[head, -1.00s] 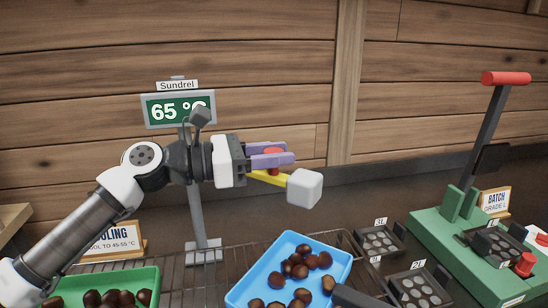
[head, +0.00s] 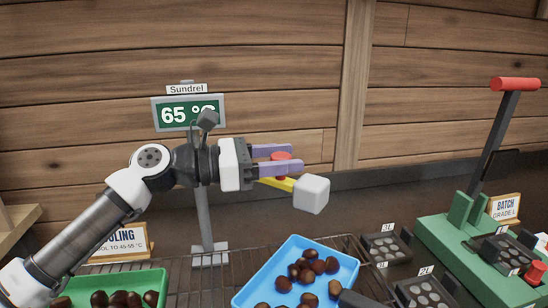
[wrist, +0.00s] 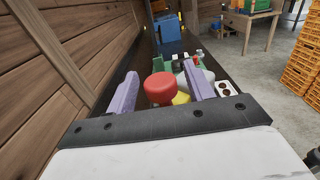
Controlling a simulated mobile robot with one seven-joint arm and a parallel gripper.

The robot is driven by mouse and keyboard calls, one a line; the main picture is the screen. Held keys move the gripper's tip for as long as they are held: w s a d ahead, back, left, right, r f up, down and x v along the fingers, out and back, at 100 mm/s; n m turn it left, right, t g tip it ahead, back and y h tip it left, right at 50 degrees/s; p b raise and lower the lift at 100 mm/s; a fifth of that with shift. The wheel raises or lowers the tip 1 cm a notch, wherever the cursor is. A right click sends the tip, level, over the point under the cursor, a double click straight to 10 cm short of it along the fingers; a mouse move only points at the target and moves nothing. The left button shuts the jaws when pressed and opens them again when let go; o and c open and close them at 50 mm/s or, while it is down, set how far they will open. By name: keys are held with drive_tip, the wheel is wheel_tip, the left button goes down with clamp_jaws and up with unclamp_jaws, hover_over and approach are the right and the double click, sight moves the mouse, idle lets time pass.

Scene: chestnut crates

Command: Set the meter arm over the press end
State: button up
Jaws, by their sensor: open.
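The meter (head: 188,112) stands on a grey post at centre left and reads 65 °C. Its yellow arm (head: 277,184) carries a red knob (head: 281,156) and ends in a white block (head: 311,194). The block hangs in front of the back wall, right of the post and above the blue tray's far side. My gripper (head: 277,160) is open, its purple fingers on either side of the knob. The wrist view shows the knob (wrist: 160,86) with gaps to both fingers. The green press (head: 470,262) stands at the right, its red-handled lever (head: 497,140) raised.
A blue tray (head: 342,284) of chestnuts sits on the wire rack, with a green tray (head: 160,275) of chestnuts at left. Dark moulded trays (head: 388,245) lie between the blue tray and press. A cooling sign (head: 120,240) and batch sign (head: 504,208) stand behind.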

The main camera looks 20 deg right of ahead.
drive_tip(key=w+a+b, duration=0.2)
drive_tip(key=a+b, duration=0.1)
drive_tip(key=a, duration=1)
drive_tip(key=shift+a, duration=0.35)
